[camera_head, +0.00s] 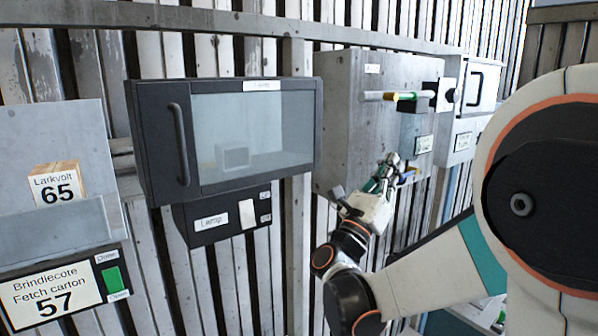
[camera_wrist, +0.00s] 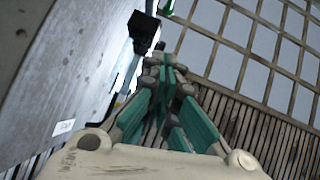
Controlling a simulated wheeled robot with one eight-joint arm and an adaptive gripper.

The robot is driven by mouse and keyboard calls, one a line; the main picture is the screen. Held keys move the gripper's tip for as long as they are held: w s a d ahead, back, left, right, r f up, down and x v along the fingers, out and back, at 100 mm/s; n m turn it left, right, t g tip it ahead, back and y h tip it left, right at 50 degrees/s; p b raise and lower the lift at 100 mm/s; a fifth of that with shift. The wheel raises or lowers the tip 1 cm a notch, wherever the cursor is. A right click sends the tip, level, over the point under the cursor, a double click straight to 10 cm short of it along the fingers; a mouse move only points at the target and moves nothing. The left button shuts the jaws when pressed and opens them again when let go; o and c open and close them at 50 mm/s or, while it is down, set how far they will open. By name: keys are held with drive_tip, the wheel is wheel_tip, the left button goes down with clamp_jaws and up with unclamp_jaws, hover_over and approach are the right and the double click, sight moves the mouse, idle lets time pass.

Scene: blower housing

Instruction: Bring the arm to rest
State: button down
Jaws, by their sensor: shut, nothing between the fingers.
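My gripper (camera_head: 388,170) is in front of the grey metal box (camera_head: 345,100) on the wall, below a horizontal bar with yellow, white and green parts. In the wrist view my gripper (camera_wrist: 165,65) shows its teal and grey fingers closed together with nothing between them. My arm is bent and reaches in from the right. I cannot tell from these views whether the fingers touch the box.
The bar (camera_head: 395,96) sticks out from the box above my gripper. A dark glass-fronted cabinet (camera_head: 255,125) hangs left. A carton (camera_head: 57,184) stands in a bin at far left. A lighter box (camera_head: 481,85) with a handle is to the right.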

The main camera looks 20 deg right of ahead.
drive_tip(key=s+d+f+m+g+y+b, duration=0.15)
drive_tip(key=s+f+m+y+b, duration=0.3)
drive_tip(key=f, duration=0.55)
drive_tip(key=s+f+m+g+y+b, duration=0.2)
drive_tip(key=s+f+m+y+b, duration=0.15)
drive_tip(key=f+m, duration=0.4)
drive_tip(key=s+d+f+m+g+y+b, duration=0.1)
drive_tip(key=s+f+m+g+y+b, duration=0.3)
drive_tip(key=f, duration=0.7)
drive_tip(key=s+a+f+m+t+y+b, duration=0.1)
drive_tip(key=s+a+f+m+y+b, duration=0.3)
drive_tip(key=a+f, duration=0.6)
drive_tip(key=s+a+f+m+t+y+b, duration=0.1)
drive_tip(key=s+a+f+m+y+b, duration=0.4)
drive_tip(key=a+f, duration=0.4)
drive_tip(key=shift+a+f+m+y+b, duration=0.4)
drive_tip(key=shift+m+y+b, duration=0.2)
drive_tip(key=shift+m+b, duration=0.5)
